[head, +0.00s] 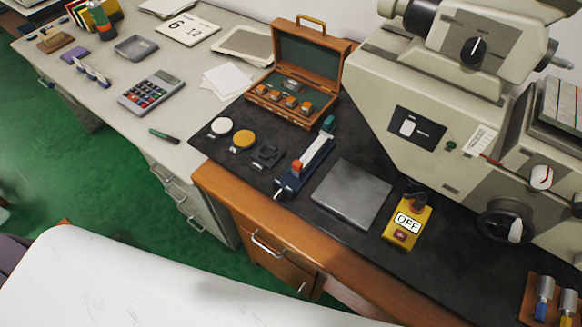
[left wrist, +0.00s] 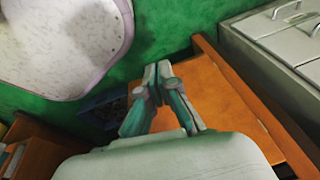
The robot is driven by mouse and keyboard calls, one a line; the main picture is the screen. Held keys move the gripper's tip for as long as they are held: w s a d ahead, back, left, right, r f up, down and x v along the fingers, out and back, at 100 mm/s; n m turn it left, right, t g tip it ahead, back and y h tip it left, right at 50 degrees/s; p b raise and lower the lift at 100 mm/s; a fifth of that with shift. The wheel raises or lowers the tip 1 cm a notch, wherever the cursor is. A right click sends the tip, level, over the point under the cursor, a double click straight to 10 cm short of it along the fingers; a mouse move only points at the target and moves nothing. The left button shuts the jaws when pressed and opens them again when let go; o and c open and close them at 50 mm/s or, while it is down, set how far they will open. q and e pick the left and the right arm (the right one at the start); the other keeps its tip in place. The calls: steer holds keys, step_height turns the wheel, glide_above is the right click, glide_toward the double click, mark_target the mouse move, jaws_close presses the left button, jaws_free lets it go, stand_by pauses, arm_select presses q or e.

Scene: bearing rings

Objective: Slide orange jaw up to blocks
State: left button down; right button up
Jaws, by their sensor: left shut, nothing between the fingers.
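A small dark blue vise-like fixture (head: 290,184) stands on the black mat, running from near left to far right in the head view. An orange jaw (head: 297,167) sits on it toward the near end. Pale, light-coloured blocks (head: 316,150) lie along the fixture just beyond the orange jaw. A teal end piece (head: 328,123) stands at the far end. I cannot tell whether the orange jaw touches the blocks. My left gripper (left wrist: 157,70) is shut and empty in the left wrist view, above the floor and beside the orange-brown wooden cabinet. No gripper shows in the head view.
A grey metal plate (head: 351,193) and a yellow OFF switch box (head: 407,222) lie right of the fixture. Dark small parts (head: 267,156) and orange and white discs lie left. An open wooden case (head: 300,75) stands behind; a large machine (head: 440,90) fills the right.

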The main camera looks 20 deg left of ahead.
mark_target(295, 168)
arm_select(q)
steer(key=w+a+r+m+t+y+b, duration=0.1)
steer(key=w+r+m+t+b, duration=0.15)
steer(key=w+r, duration=0.7)
steer(key=w+a+r+m+t+y+b, duration=0.1)
steer(key=w+r+m+t+b, duration=0.15)
steer(key=w+r, duration=0.7)
arm_select(e)
step_height(295, 168, down, 8)
steer(key=r+b, duration=0.1)
steer(key=b, duration=0.1)
arm_select(q)
step_height(295, 168, up, 20)
steer(key=w+a+f+m+t, duration=0.1)
steer(key=m+t, duration=0.6)
steer(key=m, duration=0.6)
steer(key=s+d+r+m+t+h, duration=0.2)
steer(key=d+m+h, duration=0.6)
steer(key=m, duration=0.9)
steer(key=p+x, duration=0.6)
steer(key=x, duration=0.6)
steer(key=shift+w+d, duration=0.15)
steer(key=shift+d, duration=0.05)
steer(key=shift+w+d+f, duration=0.1)
steer(key=shift+w+d, duration=0.1)
steer(key=shift+w, duration=0.3)
arm_select(e)
step_height(295, 168, up, 5)
steer(key=shift+d+r, duration=0.1)
